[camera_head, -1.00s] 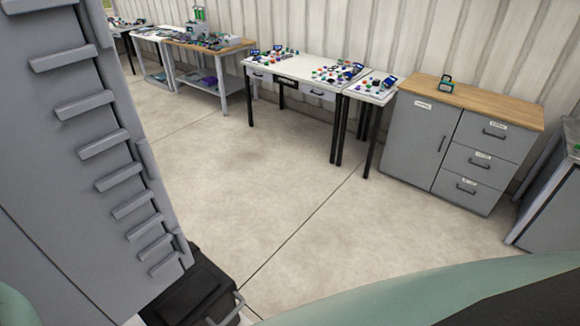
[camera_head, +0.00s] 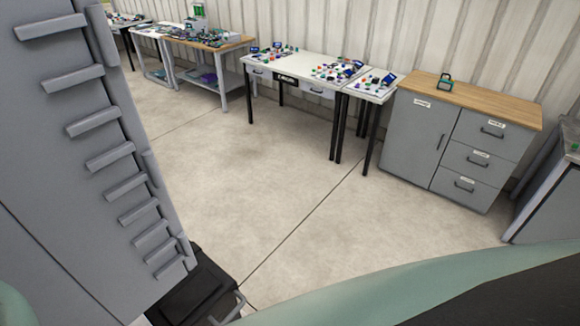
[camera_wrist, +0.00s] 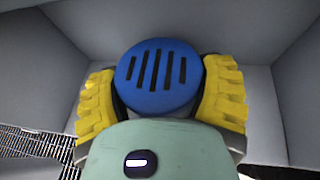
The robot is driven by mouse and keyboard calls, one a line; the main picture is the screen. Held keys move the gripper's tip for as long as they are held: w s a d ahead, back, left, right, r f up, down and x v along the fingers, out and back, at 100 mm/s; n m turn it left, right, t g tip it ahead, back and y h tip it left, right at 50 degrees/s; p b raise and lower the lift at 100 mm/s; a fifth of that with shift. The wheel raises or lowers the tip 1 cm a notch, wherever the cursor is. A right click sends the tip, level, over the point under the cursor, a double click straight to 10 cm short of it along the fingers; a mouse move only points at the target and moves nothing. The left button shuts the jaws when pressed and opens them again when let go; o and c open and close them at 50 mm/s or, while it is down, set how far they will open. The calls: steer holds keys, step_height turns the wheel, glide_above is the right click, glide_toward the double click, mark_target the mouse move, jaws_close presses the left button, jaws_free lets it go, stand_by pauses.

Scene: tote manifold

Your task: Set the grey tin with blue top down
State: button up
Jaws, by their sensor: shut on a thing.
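The grey tin with blue top shows in the wrist view, where its round blue top (camera_wrist: 158,77) with dark slots faces the camera. Only a little of its grey body shows below the top. My gripper (camera_wrist: 160,95) has its yellow ridged fingers on the left and right sides of the tin and is shut on it. Whether the tin's base touches anything is hidden. The head view shows neither the tin nor my gripper.
In the wrist view, grey walls (camera_wrist: 60,65) surround the tin closely at the back and sides. In the head view, a white table (camera_head: 290,68), a grey cabinet (camera_head: 415,135) and a black case (camera_head: 195,290) stand around open concrete floor.

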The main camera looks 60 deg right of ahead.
steer(key=shift+f, duration=0.15)
steer(key=o, duration=1.2)
steer(key=shift+s+r, duration=0.15)
steer(key=shift+r, duration=0.05)
steer(key=b+v, duration=0.4)
steer(key=v, duration=0.8)
